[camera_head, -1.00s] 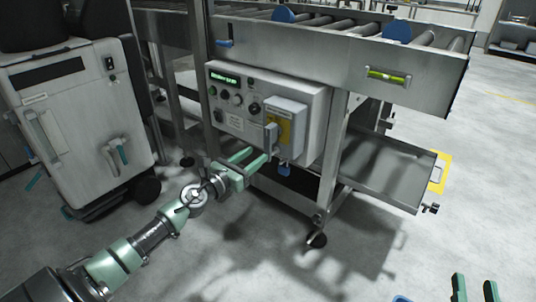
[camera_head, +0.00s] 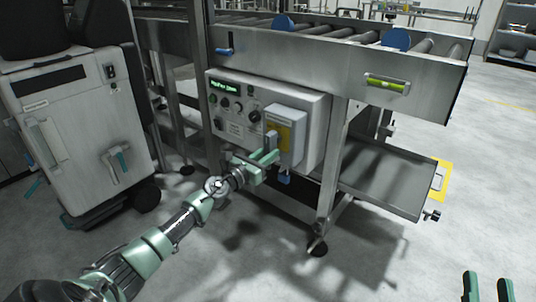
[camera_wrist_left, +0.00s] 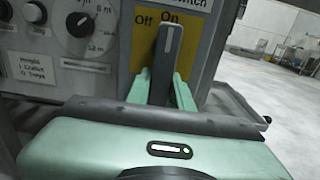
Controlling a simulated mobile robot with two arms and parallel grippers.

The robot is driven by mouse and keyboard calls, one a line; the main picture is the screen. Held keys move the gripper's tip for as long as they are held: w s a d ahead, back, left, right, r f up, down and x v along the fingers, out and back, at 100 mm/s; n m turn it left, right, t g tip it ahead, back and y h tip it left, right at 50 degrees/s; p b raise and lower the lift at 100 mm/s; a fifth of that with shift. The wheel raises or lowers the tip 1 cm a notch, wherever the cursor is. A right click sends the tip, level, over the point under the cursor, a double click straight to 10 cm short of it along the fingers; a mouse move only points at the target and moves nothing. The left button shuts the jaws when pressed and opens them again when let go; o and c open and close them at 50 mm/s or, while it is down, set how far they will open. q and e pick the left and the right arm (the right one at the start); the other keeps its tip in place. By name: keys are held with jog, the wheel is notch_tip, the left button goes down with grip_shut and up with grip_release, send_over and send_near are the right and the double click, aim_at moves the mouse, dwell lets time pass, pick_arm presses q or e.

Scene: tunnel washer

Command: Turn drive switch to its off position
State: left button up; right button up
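The drive switch (camera_head: 271,138) is a grey lever on a yellow plate, on the box at the right of the control panel (camera_head: 237,118). In the left wrist view the lever (camera_wrist_left: 168,48) stands nearly upright, its tip below the word On; Off is printed to its left. My left gripper (camera_head: 267,156) is at the lever's lower part. In the left wrist view its green fingers (camera_wrist_left: 161,82) lie on both sides of the lever, close together, and look shut on it. My right gripper (camera_head: 487,287) shows only its two spread fingers, empty, at the bottom right.
A roller conveyor (camera_head: 340,60) runs above the panel. A round dial (camera_wrist_left: 80,24) and other knobs sit left of the switch. A metal tray (camera_head: 385,180) sticks out low on the right. A white cabinet (camera_head: 75,130) stands left. The floor in front is clear.

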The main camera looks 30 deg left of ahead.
pick_arm(q)
grip_shut()
dwell(1.1)
